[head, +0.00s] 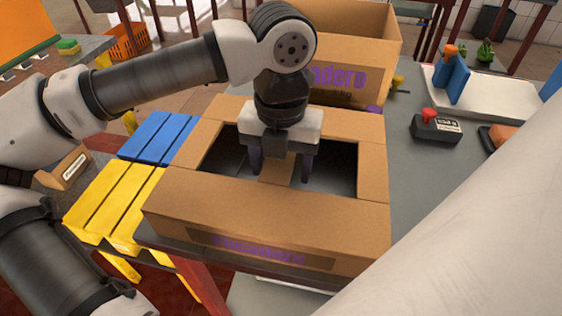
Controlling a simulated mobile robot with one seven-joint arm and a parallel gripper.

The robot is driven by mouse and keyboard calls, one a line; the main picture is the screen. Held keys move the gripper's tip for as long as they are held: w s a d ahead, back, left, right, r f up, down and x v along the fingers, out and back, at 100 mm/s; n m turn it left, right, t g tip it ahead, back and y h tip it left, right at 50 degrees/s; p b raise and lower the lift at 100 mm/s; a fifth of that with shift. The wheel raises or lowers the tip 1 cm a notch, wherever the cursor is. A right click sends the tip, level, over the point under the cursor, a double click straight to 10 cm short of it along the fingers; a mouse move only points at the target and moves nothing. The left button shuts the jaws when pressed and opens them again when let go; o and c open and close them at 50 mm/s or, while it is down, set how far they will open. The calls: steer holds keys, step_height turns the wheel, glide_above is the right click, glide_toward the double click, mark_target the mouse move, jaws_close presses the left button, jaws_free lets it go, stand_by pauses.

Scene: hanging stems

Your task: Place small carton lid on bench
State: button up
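The small carton lid (270,206) is a brown cardboard frame with purple lettering on its front side. It lies flat at the near left edge of the grey bench (395,158), and grey shows through its opening. A narrow cardboard strip (276,170) shows in the opening. My gripper (281,165) points down over the opening, its two dark fingers apart on either side of the strip. A gap shows between the right finger and the strip. The fingertips' depth and any contact are hard to tell.
A larger open carton (350,45) stands right behind the lid. A red-lever control box (436,127) and a white board with a blue piece (490,90) lie to the right. Yellow (112,198) and blue (158,137) slatted pieces are at the left. Bare bench lies right of the lid.

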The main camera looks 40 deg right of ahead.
step_height(320, 180, up, 12)
steer(key=shift+f+p, duration=0.15)
steer(key=shift+p, duration=0.15)
steer(key=shift+r, duration=0.35)
